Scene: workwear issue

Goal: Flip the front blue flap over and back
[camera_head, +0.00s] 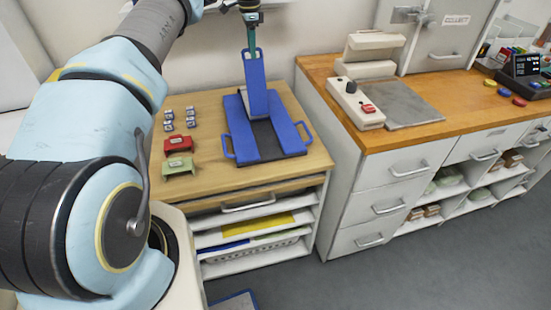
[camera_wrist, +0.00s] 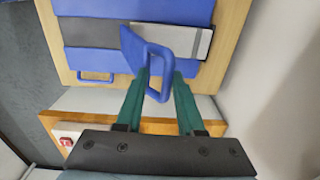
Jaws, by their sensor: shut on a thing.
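A blue folding board (camera_head: 282,122) with a dark middle strip (camera_head: 266,142) lies on the wooden top of a low cabinet. One blue flap (camera_head: 256,88) stands raised from it, nearly upright in the head view. Two other blue handles stick out at the board's left (camera_head: 227,147) and right (camera_head: 308,134) sides. My gripper (camera_head: 249,52) is at the raised flap's top end, with its teal fingers shut on the flap's handle. In the wrist view the blue handle loop (camera_wrist: 157,55) is between the fingers. The exact contact is partly hidden by the fingers.
A red piece (camera_head: 178,144) and a green piece (camera_head: 178,165) stand left of the board, with several small items (camera_head: 180,118) behind them. A wall is close behind. A higher wooden counter (camera_head: 440,125) with a white device (camera_head: 356,104) stands to the right.

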